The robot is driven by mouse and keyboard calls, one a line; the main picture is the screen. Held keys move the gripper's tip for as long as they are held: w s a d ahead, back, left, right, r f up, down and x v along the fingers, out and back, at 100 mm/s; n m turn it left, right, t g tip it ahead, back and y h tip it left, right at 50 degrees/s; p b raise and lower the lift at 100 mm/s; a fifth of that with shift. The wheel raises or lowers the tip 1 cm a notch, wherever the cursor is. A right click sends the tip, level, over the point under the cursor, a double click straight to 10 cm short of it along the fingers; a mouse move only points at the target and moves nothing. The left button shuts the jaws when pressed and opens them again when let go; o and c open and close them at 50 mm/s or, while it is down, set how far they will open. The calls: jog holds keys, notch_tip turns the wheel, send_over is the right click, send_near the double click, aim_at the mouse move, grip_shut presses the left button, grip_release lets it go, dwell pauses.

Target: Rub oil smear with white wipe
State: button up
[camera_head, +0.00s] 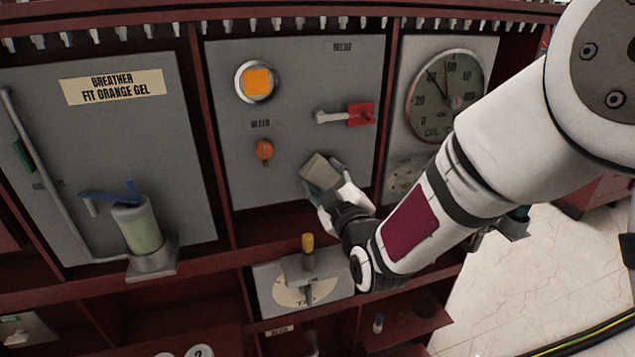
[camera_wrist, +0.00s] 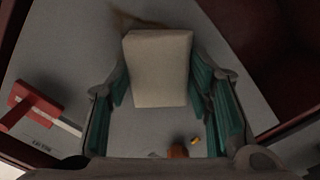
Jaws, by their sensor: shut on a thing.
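The white wipe (camera_head: 316,171) shows as a pale beige block at my gripper's tip, in front of the middle grey panel. My gripper (camera_head: 328,186) is shut on it. In the wrist view the wipe (camera_wrist: 158,68) sits between the green-padded fingers of my gripper (camera_wrist: 163,88). The oil smear (camera_wrist: 132,19) is a brown stain on the grey panel, just past the wipe's far edge and partly hidden by it. In the head view the smear cannot be made out behind my gripper. Whether the wipe touches the panel is unclear.
The middle panel (camera_head: 225,130) carries an orange square light (camera_head: 258,81), an orange knob (camera_head: 264,150) and a red-based lever (camera_head: 360,114). A round dial (camera_head: 446,95) is at right. A gel breather (camera_head: 138,228) stands at left. A yellow-topped valve (camera_head: 308,262) is below my gripper.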

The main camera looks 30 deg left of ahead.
aim_at(308, 179)
jog(key=shift+w+d+b, duration=0.6)
jog(key=shift+w+d, duration=0.2)
jog(key=shift+w, duration=0.25)
jog(key=shift+w+d+b, duration=0.55)
jog(key=shift+w+d, duration=0.25)
jog(key=shift+w, duration=0.2)
jog(key=shift+w+d+b, duration=0.6)
jog(key=shift+w+d, duration=0.2)
jog(key=shift+w, duration=0.25)
jog(key=shift+a, duration=0.1)
jog(key=shift+s+a+p, duration=0.15)
jog(key=shift+s+a, duration=0.6)
jog(key=shift+s, duration=0.3)
jog(key=shift+s+a+p, duration=0.2)
jog(key=shift+s+a, duration=0.6)
jog(key=shift+s, duration=0.2)
jog(key=shift+s+a+p, duration=0.15)
jog(key=shift+s+a, duration=0.6)
jog(key=shift+s, duration=0.3)
jog(key=shift+s+a+r+p, duration=0.1)
jog(key=shift+s+a+p, duration=0.35)
jog(key=shift+s+a, duration=0.85)
jog(key=shift+s+d, duration=0.1)
jog(key=shift+d, duration=0.1)
